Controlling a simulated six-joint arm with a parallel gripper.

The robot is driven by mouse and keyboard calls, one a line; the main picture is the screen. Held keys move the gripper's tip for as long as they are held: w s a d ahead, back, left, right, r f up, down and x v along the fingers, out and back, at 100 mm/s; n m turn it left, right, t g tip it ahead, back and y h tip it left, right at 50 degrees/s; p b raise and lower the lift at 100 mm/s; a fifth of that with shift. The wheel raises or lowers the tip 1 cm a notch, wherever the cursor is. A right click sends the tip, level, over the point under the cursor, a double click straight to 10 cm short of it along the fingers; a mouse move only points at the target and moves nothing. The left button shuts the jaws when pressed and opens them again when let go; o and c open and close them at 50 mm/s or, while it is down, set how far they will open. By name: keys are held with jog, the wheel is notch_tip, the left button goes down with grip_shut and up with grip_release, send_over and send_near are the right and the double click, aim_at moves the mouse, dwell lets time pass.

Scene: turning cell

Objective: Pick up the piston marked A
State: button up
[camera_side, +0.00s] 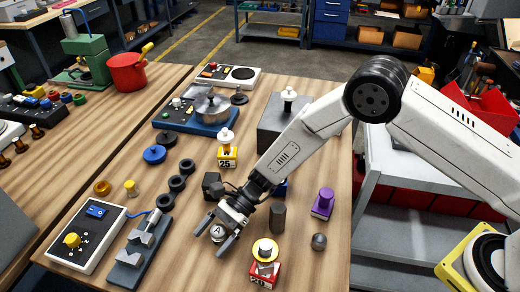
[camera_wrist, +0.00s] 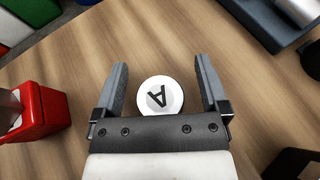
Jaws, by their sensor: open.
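The piston marked A (camera_wrist: 160,96) shows in the wrist view as a round white top with a black letter A, upside down in the picture. It lies between the two fingers of my gripper (camera_wrist: 160,82), with a gap on each side. Its lower edge in that view is close to the gripper body, and its sides are hidden. In the side view the piston (camera_side: 217,232) is a small pale disc between the fingers of my gripper (camera_side: 217,240). The fingers are open and point down toward the wooden table.
A red block with a yellow-topped part (camera_side: 265,262) stands right of my gripper. A dark grey V-shaped fixture (camera_side: 140,250) stands to the left, beside a switch box (camera_side: 88,238). Bare table (camera_side: 190,270) lies in front.

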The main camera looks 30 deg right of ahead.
aim_at(212, 235)
grip_shut()
dwell(0.3)
jog(key=shift+r, duration=0.1)
jog(key=shift+r, duration=4.95)
